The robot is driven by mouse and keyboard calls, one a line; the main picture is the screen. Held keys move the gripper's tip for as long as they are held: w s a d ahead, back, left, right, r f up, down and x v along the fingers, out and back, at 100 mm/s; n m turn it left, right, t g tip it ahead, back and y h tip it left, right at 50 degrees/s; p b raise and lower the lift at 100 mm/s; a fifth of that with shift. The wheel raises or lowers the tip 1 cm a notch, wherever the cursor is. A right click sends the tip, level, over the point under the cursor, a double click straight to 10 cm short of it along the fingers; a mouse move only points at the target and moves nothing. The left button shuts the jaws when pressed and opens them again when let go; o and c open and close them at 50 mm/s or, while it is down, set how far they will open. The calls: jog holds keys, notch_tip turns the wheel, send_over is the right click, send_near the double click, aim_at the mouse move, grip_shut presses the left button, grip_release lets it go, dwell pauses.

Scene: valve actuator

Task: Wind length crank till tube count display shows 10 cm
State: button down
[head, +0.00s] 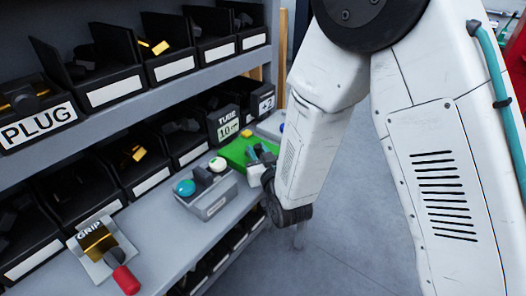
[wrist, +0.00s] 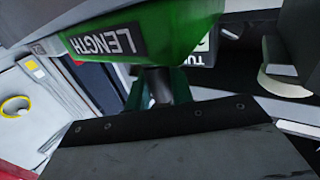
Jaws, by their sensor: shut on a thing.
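The green length unit (head: 236,152) stands on the lower shelf, right of centre in the head view. In the wrist view its green housing (wrist: 190,18) fills the top, with an upside-down LENGTH label (wrist: 105,42). A dark shaft (wrist: 160,84) comes out below the housing. My gripper (head: 262,163) is at the unit's right side, shut on the length crank; the grip itself is mostly hidden. The tube display (head: 228,127) behind the unit reads TUBE and 10, with small letters that look like cm. Part of this display (wrist: 200,50) also shows in the wrist view.
A grey box (head: 207,196) with a teal and a white knob stands left of the unit. A GRIP fixture (head: 98,242) with a red handle is nearer on the shelf. Black bins (head: 100,165) line the back. An x2 sign (head: 265,103) is beside the display. Floor (head: 345,235) is open at right.

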dwell(0.4)
jog(key=c, duration=1.3)
grip_release()
jog(key=shift+d, duration=0.1)
